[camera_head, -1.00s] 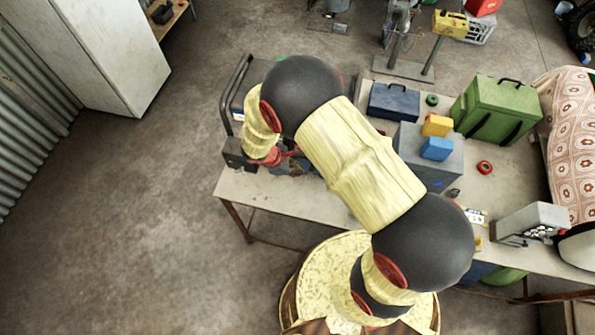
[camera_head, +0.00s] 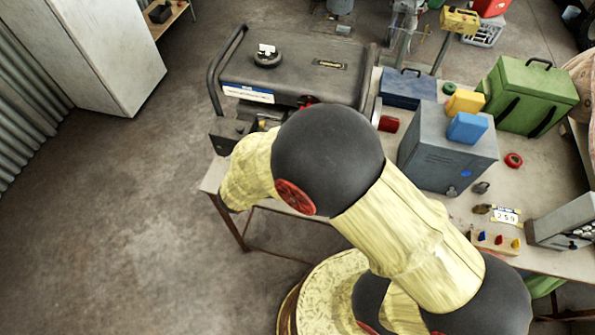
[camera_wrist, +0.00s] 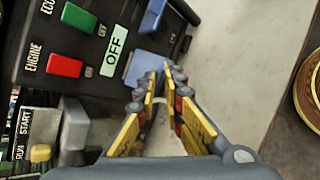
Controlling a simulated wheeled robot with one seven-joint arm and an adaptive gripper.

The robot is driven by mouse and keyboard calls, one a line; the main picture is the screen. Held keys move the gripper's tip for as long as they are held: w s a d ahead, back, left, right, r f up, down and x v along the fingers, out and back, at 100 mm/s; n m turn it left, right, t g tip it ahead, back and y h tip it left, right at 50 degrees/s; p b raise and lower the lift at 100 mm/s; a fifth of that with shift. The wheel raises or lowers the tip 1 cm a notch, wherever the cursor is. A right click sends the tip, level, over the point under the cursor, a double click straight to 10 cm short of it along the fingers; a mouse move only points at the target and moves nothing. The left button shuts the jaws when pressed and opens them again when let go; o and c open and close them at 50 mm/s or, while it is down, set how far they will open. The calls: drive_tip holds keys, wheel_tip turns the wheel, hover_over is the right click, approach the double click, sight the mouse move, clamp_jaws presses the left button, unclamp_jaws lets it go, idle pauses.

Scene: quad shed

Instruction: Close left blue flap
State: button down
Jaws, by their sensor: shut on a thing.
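In the wrist view, the left blue flap (camera_wrist: 143,68) is on a dark control panel (camera_wrist: 100,25) beside a white OFF label. It appears raised from the panel, with its edge at my fingertips. My gripper (camera_wrist: 167,72) has its yellow and grey fingers drawn together at the tips, shut on the flap's edge; the exact contact is partly hidden. A second blue-grey cover (camera_wrist: 155,18) lies further up the panel. In the head view, the black generator (camera_head: 290,70) stands on the workbench, and my arm hides the gripper and the flap.
Red (camera_wrist: 65,66) and green (camera_wrist: 78,18) switches sit left of the fingers. The workbench (camera_head: 420,110) also holds a grey box (camera_head: 435,160), a blue case (camera_head: 408,88) and a green case (camera_head: 525,95). Open floor (camera_head: 110,220) lies to the left.

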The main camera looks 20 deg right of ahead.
drive_tip(key=f+t+h+b, duration=0.1)
drive_tip(key=f+b, duration=0.1)
drive_tip(key=b, duration=0.2)
drive_tip(key=f+m+t+h+b, duration=0.1)
drive_tip(key=b, duration=0.3)
drive_tip(key=shift+w+d+f+t+b, duration=0.1)
drive_tip(key=shift+d+f+t+b, duration=0.1)
drive_tip(key=shift+f+t+b, duration=0.2)
drive_tip(key=h+b, duration=0.1)
drive_tip(key=b, duration=0.1)
drive_tip(key=f+t+h+b, duration=0.1)
drive_tip(key=b, duration=0.1)
drive_tip(key=shift+w+d+m, duration=0.25)
drive_tip(key=shift+w+m, duration=0.05)
drive_tip(key=shift+w+d+f+t+h+b, duration=0.1)
drive_tip(key=shift+w+d+t+h+b, duration=0.1)
drive_tip(key=shift+t+h+b, duration=0.5)
drive_tip(key=shift+m+g+b, duration=0.3)
drive_tip(key=c, duration=2.2)
unclamp_jaws()
drive_tip(key=shift+c, duration=0.2)
drive_tip(key=shift+o, duration=1.2)
drive_tip(key=shift+a+r, duration=0.1)
drive_tip(key=shift+r, duration=0.1)
drive_tip(key=shift+a, duration=0.1)
